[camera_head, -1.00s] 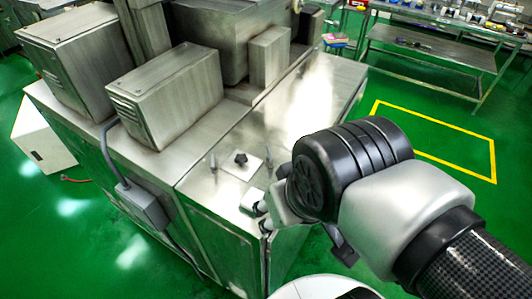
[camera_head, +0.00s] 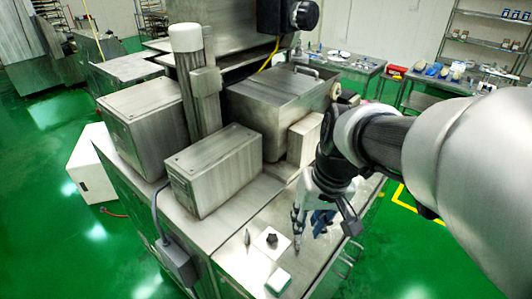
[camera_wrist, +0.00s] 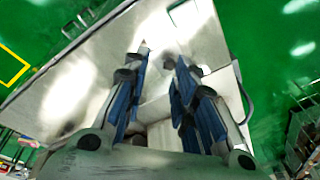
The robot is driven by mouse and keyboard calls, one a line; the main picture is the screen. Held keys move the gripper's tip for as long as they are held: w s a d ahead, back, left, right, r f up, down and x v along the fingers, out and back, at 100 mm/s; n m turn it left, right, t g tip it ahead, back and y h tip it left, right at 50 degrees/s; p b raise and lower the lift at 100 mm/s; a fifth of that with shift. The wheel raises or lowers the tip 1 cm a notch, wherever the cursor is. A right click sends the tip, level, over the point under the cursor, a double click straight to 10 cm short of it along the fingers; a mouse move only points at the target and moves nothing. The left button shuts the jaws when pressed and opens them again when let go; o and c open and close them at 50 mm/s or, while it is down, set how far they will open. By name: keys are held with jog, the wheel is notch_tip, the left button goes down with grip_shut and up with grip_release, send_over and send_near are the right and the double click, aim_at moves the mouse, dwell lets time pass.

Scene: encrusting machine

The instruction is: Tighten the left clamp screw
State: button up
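A small plate (camera_head: 267,249) with a black star-shaped knob (camera_head: 272,240) lies on the steel machine top. A slim upright metal piece (camera_head: 248,236), which looks like the left clamp screw, stands at the plate's left edge. My gripper (camera_head: 308,236) points down over the machine top, right of the plate and apart from the left piece. In the wrist view my gripper (camera_wrist: 157,58) shows two blue-padded fingers spread apart with nothing between them. The matching right-hand piece cannot be made out clearly near my fingers.
A small pale block (camera_head: 279,281) sits near the machine's front edge. Steel boxes (camera_head: 214,170) and a larger housing (camera_head: 280,105) rise behind the plate. A grey switch box (camera_head: 176,262) hangs on the side. The top around the plate is mostly clear.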

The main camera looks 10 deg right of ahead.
jog(key=w+d+m+g+y+p, duration=0.1)
jog(key=w+d+p, duration=0.5)
jog(key=w, duration=0.1)
jog(key=a+f, duration=0.1)
jog(key=f, duration=0.4)
jog(key=a+f, duration=0.1)
jog(key=f, duration=0.5)
jog(key=a+f, duration=0.1)
jog(key=f, duration=0.4)
jog(key=shift+w+a+f+b, duration=0.25)
jog(key=shift+a+f+b, duration=0.05)
jog(key=shift+f+b, duration=0.1)
grip_shut()
